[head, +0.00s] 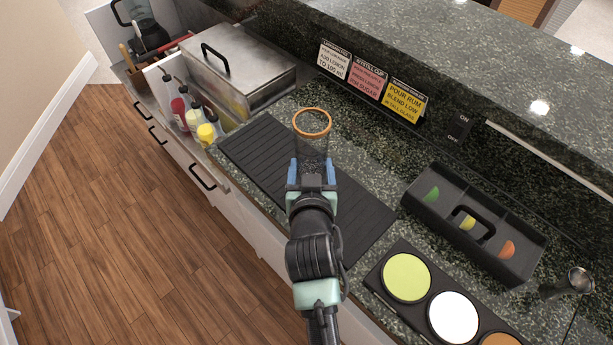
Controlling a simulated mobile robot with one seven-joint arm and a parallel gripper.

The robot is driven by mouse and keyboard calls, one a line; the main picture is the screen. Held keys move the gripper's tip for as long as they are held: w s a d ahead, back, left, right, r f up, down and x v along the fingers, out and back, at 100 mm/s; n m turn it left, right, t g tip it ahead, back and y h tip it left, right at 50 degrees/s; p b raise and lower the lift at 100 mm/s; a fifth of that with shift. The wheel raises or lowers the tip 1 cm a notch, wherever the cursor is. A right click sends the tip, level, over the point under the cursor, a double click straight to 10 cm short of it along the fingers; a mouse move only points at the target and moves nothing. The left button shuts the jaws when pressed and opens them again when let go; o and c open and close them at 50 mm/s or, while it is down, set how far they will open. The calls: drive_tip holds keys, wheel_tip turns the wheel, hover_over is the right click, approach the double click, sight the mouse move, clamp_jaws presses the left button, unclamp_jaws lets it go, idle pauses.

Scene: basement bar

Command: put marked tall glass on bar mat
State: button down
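The marked tall glass (312,146) is clear with an orange band around its rim. It looks upright, with its open mouth facing up towards the camera. My gripper (313,166) has its blue fingers on either side of the glass's lower body, shut on it. The black ribbed bar mat (258,150) lies along the counter, and the glass appears in front of or over its middle. My gripper and arm hide the glass's base and part of the mat, so I cannot tell whether the glass touches the mat.
A metal bin (240,70) and bottles (195,118) stand at the left. A black garnish caddy (475,222) and a tray of coloured discs (440,300) lie at the right. Recipe cards (370,78) and a switch panel (460,128) line the raised back ledge.

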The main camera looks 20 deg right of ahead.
drive_tip(key=shift+w+f, duration=0.1)
drive_tip(key=shift+f, duration=2)
drive_tip(key=shift+f+b, duration=0.25)
drive_tip(key=shift+b, duration=0.1)
unclamp_jaws()
drive_tip(key=shift+a+r+p, duration=0.1)
drive_tip(key=shift+r+p, duration=0.2)
drive_tip(key=shift+s+a, duration=0.1)
drive_tip(key=shift+s, duration=0.2)
drive_tip(key=v, duration=1.1)
drive_tip(key=shift+s+a+b, duration=0.15)
drive_tip(key=shift+b, duration=0.25)
